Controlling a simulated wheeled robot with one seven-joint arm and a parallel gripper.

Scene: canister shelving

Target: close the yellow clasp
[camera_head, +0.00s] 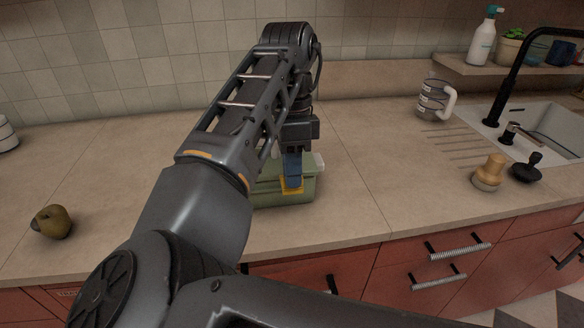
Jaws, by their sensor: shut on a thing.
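A green box (271,200) stands on the counter near its front edge, partly hidden behind my arm. The yellow clasp (292,191) is on the box's near side, toward its right. My gripper (292,181) points down at the box's front, with its blue fingers right at the clasp. The fingers are shut on the yellow clasp. My arm hides the left and back of the box, so how far the clasp is closed is hard to tell. A small pale part (319,161) shows at the box's right end.
A brown-green fruit (53,222) lies at the left. A clear jug (434,99), a wooden-coloured stamp-like object (488,173) and a black one (526,167) stand at the right, near the sink (550,130). The counter on both sides of the box is clear.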

